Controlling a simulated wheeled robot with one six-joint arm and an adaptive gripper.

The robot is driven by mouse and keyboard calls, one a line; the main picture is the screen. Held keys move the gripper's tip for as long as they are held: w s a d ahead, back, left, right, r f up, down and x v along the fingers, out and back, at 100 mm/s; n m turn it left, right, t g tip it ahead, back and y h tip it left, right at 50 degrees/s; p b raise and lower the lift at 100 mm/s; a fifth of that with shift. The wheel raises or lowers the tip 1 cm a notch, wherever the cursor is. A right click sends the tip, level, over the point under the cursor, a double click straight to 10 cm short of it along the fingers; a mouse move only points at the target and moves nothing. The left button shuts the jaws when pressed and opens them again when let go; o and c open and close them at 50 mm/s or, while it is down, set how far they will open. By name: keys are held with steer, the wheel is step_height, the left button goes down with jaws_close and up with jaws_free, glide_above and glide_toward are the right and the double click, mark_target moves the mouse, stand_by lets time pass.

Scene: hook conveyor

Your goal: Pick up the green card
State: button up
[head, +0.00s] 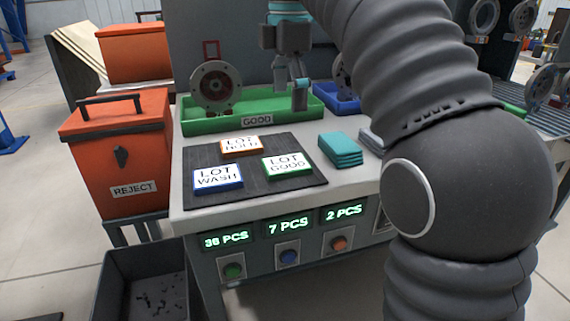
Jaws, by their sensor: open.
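The green card (288,165) is a white plate reading "LOT GOOD" with a green border. It lies flat on the right part of a dark mat (232,193) on the workbench. A blue-bordered "LOT WASH" card (218,178) lies to its left, and an orange-bordered card (241,147), its text partly blurred, lies behind. My gripper (300,106) points down behind and above the cards, in front of the green bin. It is open and empty, apart from the green card.
A green bin (250,124) labelled "GOOD" stands behind the mat, with a round flanged part (216,87) hanging above. Folded teal cloths (340,149) lie right of the mat. A red "REJECT" bin (117,158) stands left. My arm hides the bench's right side.

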steer(key=b, duration=0.2)
glide_above(286, 163)
steer(key=f, duration=0.7)
steer(key=shift+s+d+f, duration=0.15)
steer(key=shift+d+f, duration=0.1)
steer(key=shift+f, duration=0.15)
steer(key=shift+a+f+b, duration=0.15)
steer(key=shift+f, duration=1.15)
steer(key=shift+a+f+b, duration=0.1)
steer(key=shift+f+b, duration=0.05)
steer(key=shift+f, duration=1.15)
steer(key=c, duration=1)
